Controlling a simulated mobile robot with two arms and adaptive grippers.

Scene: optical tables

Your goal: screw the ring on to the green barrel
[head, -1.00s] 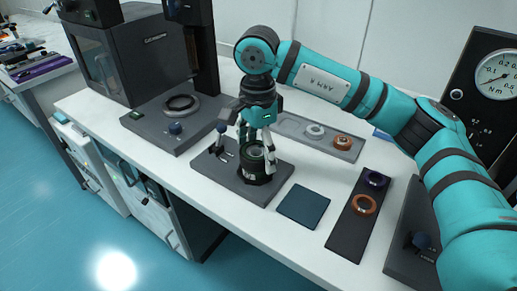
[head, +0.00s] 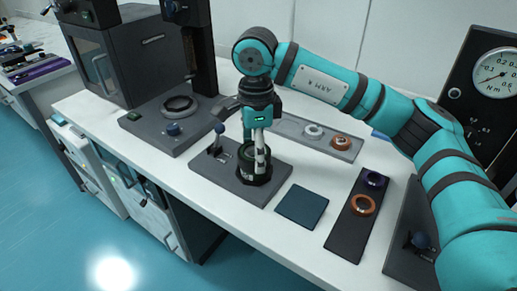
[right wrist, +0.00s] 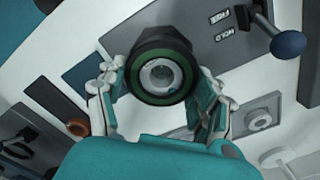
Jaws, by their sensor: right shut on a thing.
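The green barrel (head: 256,172) stands upright in a dark round nest on a grey fixture plate (head: 216,176). The right wrist view looks down on its round green rim (right wrist: 160,97), with a paler round opening inside. My right gripper (head: 261,170) points straight down over the barrel. In the right wrist view its fingers (right wrist: 158,85) lie on both sides of the barrel's top. It is shut on the ring there, though I cannot clearly tell ring from barrel. The fingers hide part of the barrel in the head view. My left gripper is out of view.
A blue-knobbed lever (head: 219,129) stands on the fixture beside the barrel. A grey tray (head: 291,127) behind holds a silver and a copper ring. A black mat (head: 345,238) at right holds a purple and an orange ring. A teal pad (head: 302,207) lies between.

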